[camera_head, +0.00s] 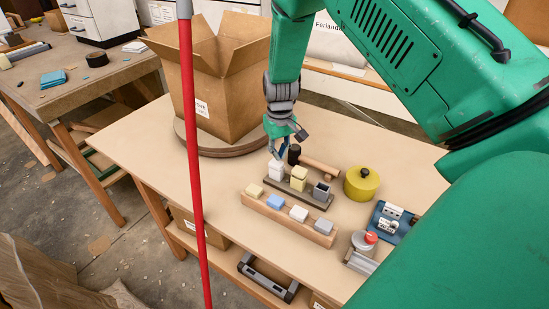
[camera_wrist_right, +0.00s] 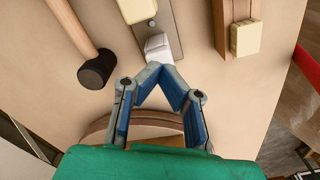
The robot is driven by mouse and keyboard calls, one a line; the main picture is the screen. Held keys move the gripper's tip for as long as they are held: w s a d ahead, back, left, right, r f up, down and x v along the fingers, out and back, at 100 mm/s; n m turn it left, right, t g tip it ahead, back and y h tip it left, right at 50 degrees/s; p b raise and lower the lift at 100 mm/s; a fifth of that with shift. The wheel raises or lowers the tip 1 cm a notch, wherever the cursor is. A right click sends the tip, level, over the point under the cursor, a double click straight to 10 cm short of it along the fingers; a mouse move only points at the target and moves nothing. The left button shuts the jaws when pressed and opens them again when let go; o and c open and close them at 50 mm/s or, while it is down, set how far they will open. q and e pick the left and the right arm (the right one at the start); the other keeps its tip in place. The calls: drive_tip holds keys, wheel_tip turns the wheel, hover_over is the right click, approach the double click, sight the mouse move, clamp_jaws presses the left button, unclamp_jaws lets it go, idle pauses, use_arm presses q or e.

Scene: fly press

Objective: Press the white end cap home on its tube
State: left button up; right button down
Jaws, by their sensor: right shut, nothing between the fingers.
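A white end cap (camera_head: 276,168) sits upright at the left end of a dark base strip (camera_head: 312,200). It also shows in the right wrist view (camera_wrist_right: 157,44). Whether it is fully seated on its tube cannot be told, as the joint is hidden. My right gripper (camera_head: 279,153) is shut and empty, pointing down just above the white cap. In the right wrist view the closed fingertips (camera_wrist_right: 163,66) meet at the cap's near edge; whether they touch it is unclear. Beside it on the strip stand a cream-capped tube (camera_head: 299,177) and an open grey tube (camera_head: 321,191).
A wooden rack (camera_head: 285,223) with several small caps lies in front. A mallet (camera_head: 320,167) lies behind the strip. A yellow round tin (camera_head: 362,184) and a blue device (camera_head: 393,222) stand right. A cardboard box (camera_head: 215,80) stands back left. A red pole (camera_head: 190,130) crosses the view.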

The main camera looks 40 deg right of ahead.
sight(279, 163)
drive_tip(key=shift+d+r+p, duration=0.2)
drive_tip(key=shift+r+p, duration=0.35)
drive_tip(key=shift+r, duration=0.25)
wheel_tip(279, 163, up, 4)
drive_tip(key=p, duration=0.3)
drive_tip(key=shift+a+f, duration=0.1)
drive_tip(key=shift+a, duration=0.05)
drive_tip(key=shift+f, duration=0.1)
